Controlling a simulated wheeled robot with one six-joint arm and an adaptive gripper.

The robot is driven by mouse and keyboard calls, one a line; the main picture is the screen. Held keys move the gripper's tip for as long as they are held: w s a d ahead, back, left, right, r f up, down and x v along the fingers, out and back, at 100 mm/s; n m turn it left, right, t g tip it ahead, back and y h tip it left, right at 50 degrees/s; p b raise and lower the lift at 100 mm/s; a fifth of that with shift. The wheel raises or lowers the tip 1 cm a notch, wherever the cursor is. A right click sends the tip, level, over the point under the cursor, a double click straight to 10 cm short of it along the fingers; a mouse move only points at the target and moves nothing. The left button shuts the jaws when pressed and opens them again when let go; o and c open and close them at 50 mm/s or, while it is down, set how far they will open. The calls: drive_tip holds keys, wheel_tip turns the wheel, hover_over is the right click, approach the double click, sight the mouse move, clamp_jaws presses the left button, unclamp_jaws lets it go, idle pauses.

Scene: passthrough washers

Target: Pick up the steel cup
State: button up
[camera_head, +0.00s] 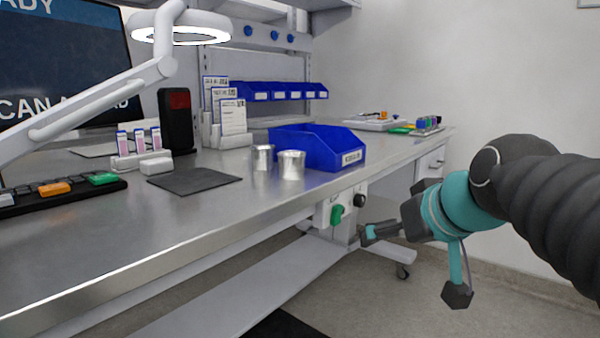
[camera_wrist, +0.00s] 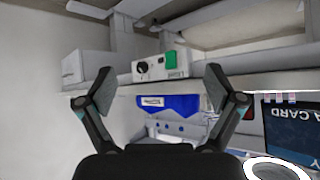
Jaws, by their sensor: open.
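Two shiny steel cups stand on the steel bench close together, in front of the blue bin: a nearer cup (camera_head: 291,166) and a slightly farther, left one (camera_head: 262,158). I cannot pick out either cup in the wrist view. My gripper (camera_head: 370,235) is below the bench top, off its front edge, right of and lower than the cups, and apart from them. In the wrist view my gripper (camera_wrist: 159,88) has its two fingers spread wide with nothing between them.
The bench (camera_head: 232,232) has a long front edge. The blue bin (camera_head: 335,150) is right behind the cups. A dark mat (camera_head: 193,181) lies left of them. A control box with a green switch (camera_head: 337,214) hangs under the edge near my gripper. A lamp arm (camera_head: 100,100) crosses the left.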

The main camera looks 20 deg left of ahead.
sight(292, 159)
drive_tip(key=w+a+r+n+y, duration=0.2)
drive_tip(key=w+a+r, duration=0.1)
drive_tip(key=a+r, duration=0.3)
drive_tip(key=w+a+r+n+y, duration=0.2)
drive_tip(key=w+a+r, duration=0.1)
drive_tip(key=a+r, duration=0.35)
drive_tip(key=shift+t, duration=0.4)
drive_tip(key=x, duration=0.7)
drive_tip(key=shift+a, duration=0.55)
drive_tip(key=shift+w+d+x, duration=0.1)
drive_tip(key=shift+d+x, duration=0.05)
drive_tip(key=shift+x, duration=1.45)
drive_tip(key=shift+w+d+x, duration=0.1)
drive_tip(key=shift+d+x, duration=0.05)
drive_tip(key=shift+x, duration=1.45)
drive_tip(key=shift+f, duration=0.1)
drive_tip(key=c, duration=1.2)
drive_tip(key=shift+c, duration=0.2)
